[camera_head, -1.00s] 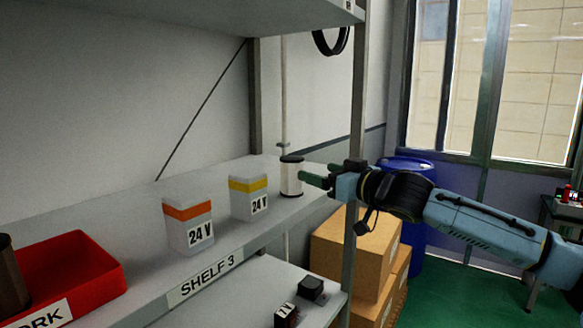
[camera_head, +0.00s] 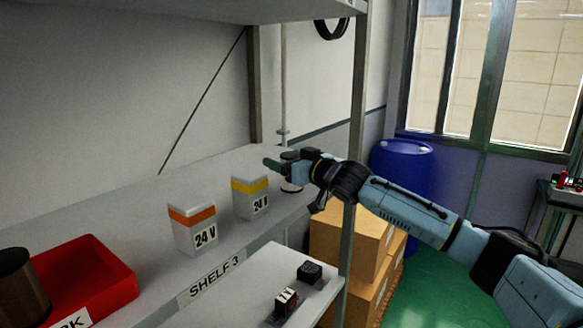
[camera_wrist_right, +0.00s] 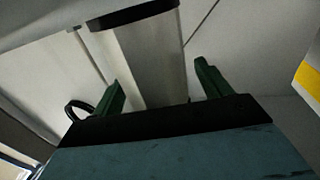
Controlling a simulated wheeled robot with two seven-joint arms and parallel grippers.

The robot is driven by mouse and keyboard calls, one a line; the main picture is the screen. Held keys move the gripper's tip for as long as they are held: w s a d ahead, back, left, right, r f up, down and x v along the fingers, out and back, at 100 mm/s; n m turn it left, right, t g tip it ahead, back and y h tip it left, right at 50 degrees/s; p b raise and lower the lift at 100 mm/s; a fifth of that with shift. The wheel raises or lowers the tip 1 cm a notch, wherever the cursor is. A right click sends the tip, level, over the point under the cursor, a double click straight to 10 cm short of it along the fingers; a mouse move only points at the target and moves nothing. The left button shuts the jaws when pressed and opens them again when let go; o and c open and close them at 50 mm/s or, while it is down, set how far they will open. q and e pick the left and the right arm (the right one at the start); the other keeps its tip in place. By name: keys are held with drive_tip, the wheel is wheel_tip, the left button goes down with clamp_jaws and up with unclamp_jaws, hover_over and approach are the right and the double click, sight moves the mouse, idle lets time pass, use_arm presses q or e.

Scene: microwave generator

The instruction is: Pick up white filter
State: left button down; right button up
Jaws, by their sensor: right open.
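The white filter (camera_head: 290,182) is a pale upright cylinder on the shelf 3 board, at its right end, largely hidden by my right gripper in the head view. In the right wrist view, the filter (camera_wrist_right: 145,60) with its dark cap stands between the two green fingers. My right gripper (camera_head: 278,165) reaches in from the right at the filter's upper part. Its jaws (camera_wrist_right: 160,80) are open, with a gap visible on the right finger's side. My left gripper is not in view.
A yellow-banded 24 V box (camera_head: 250,198) stands just left of the filter, and an orange-banded 24 V box (camera_head: 193,229) farther left. A red bin (camera_head: 85,270) is at lower left. A shelf post (camera_head: 357,110) rises close to my right arm. Cardboard boxes (camera_head: 340,240) stand below.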

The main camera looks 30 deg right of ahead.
drive_tip(key=shift+w, duration=0.1)
drive_tip(key=c, duration=1.1)
